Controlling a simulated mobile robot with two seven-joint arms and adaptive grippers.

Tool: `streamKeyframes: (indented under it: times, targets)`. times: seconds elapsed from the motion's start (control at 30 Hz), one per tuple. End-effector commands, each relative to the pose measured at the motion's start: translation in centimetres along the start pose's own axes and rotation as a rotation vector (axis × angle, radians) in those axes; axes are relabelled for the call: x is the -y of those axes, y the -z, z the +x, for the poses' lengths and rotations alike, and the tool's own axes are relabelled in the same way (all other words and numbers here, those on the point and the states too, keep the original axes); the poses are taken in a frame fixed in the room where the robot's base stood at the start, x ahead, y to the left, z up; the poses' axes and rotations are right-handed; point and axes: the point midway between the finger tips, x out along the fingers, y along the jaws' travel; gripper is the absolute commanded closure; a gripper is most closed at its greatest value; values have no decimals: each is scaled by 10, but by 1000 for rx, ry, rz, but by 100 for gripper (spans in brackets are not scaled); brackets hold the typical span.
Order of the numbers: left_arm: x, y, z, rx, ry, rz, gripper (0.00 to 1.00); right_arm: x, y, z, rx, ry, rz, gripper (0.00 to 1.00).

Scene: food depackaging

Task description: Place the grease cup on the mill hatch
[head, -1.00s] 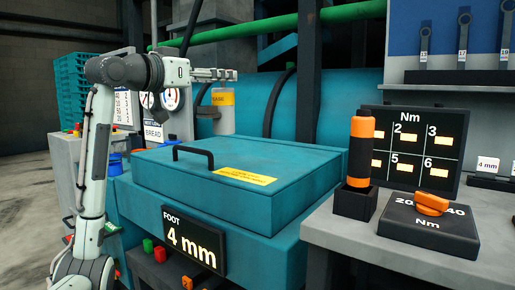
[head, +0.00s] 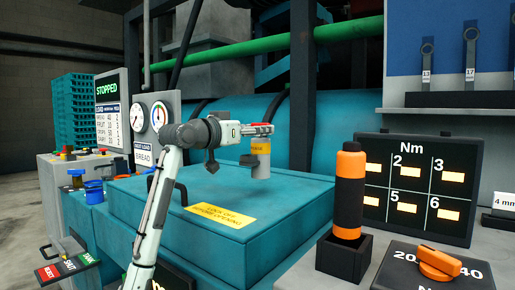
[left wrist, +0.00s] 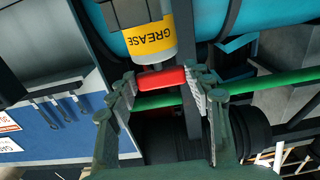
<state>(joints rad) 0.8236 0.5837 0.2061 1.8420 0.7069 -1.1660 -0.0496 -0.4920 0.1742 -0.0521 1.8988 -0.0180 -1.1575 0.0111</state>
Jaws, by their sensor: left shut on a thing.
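The grease cup (head: 262,163) is a grey cylinder with a yellow label and a red top; the label reads GREASE in the left wrist view (left wrist: 150,40). My left gripper (head: 266,130) is shut on its red top, and the red grip shows between the fingers in the left wrist view (left wrist: 162,79). The cup hangs upright over the back part of the teal mill hatch (head: 150,197). I cannot tell whether its base touches the lid. The hatch is shut, with a dark handle and a yellow warning label (head: 222,215). My right gripper is not in view.
A gauge panel (head: 155,125) and a STOPPED board (head: 110,115) stand behind at the left. An orange and black tool (head: 349,190) stands in a holder at the right, near the Nm board (head: 414,180). A green pipe (head: 215,54) runs behind.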

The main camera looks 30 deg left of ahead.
Motion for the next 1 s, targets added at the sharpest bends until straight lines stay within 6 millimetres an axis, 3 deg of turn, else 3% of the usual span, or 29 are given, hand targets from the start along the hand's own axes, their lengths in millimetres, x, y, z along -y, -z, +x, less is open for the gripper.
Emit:
streamKeyframes:
  times: [0.17,0.43,0.8,0.83,1.0]
  targets:
    - [-1,-7,12,-4,1,1,100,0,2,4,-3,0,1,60]
    - [-2,-43,12,-2,0,-1,100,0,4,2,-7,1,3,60]
    - [-1,-48,12,-4,1,2,100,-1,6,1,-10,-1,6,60]
    - [-1,-50,12,0,1,1,48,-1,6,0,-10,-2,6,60]
    - [-1,-49,12,0,1,1,29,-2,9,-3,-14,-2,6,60]
